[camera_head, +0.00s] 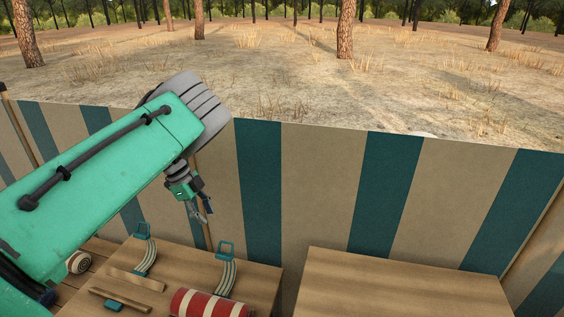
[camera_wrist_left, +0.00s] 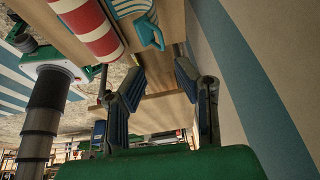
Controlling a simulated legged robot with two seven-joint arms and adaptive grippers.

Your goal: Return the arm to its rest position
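My left arm (camera_head: 110,165) comes in from the left, green with a grey joint. My left gripper (camera_head: 203,210) hangs in front of the striped windbreak (camera_head: 258,185), above the back edge of the left wooden surface (camera_head: 255,267). In the left wrist view its two blue-grey fingers (camera_wrist_left: 158,85) are spread apart, with nothing between them. My right gripper is not in view.
On the left surface lie a red-and-white striped roll (camera_head: 208,304), two striped straps with teal buckles (camera_head: 227,275) (camera_head: 145,258) and flat wooden strips (camera_head: 122,299). A rolled item (camera_head: 79,262) lies at its left. The right wooden surface (camera_head: 400,285) is bare.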

